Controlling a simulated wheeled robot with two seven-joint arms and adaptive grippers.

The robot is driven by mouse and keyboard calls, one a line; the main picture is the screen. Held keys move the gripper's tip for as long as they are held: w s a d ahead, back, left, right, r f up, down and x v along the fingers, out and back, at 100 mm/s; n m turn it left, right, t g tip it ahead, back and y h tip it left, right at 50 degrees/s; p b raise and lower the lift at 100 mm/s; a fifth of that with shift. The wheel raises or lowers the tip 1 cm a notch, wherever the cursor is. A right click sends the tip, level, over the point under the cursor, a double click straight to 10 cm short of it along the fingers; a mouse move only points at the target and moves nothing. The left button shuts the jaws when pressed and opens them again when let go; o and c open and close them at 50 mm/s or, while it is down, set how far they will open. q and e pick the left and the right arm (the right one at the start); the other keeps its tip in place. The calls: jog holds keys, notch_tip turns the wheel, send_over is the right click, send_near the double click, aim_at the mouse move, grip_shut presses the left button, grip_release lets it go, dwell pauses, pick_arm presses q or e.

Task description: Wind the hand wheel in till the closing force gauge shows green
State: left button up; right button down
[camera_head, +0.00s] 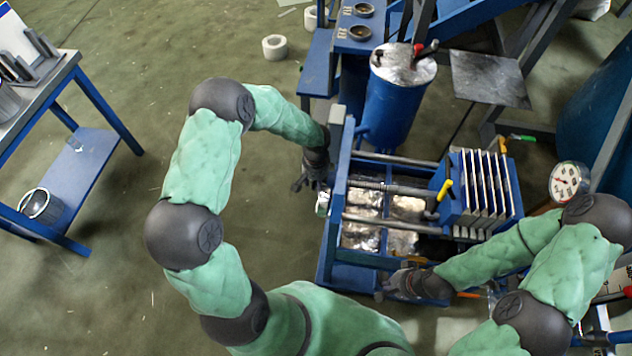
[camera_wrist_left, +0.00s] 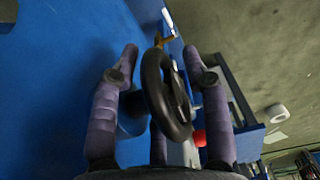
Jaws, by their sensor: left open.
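The black hand wheel (camera_wrist_left: 155,88) stands edge-on between the spread fingers of my left gripper (camera_wrist_left: 160,56) in the left wrist view. The fingers are open, one on each side of the wheel; I cannot tell whether any touches it. In the head view my left gripper (camera_head: 310,176) is at the left end plate of the blue press frame (camera_head: 340,150), and the wheel is hidden there. A small white-and-green item (camera_head: 323,203), possibly the closing force gauge, sits beside that end; its reading is too small to tell. My right gripper (camera_head: 400,283) is at the frame's near side, its fingers unclear.
A stack of pale plates (camera_head: 485,185) fills the press's right part, with a yellow-handled tool (camera_head: 443,191) beside it. A blue drum (camera_head: 395,95) stands behind. A round dial with red marks (camera_head: 568,182) is at right. A blue table (camera_head: 90,110) stands far left; floor between is clear.

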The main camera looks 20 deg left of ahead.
pick_arm(q)
jog(key=shift+c, duration=0.2)
grip_shut()
jog(key=shift+f+b, duration=0.15)
jog(key=shift+b, duration=0.5)
jog(key=t+b, duration=0.2)
jog(key=b, duration=0.5)
jog(key=shift+t+y, duration=0.3)
jog(key=shift+t, duration=0.1)
jog(key=shift+w, duration=0.1)
jog(key=shift+o, duration=0.2)
grip_release()
jog(key=v, duration=1.2)
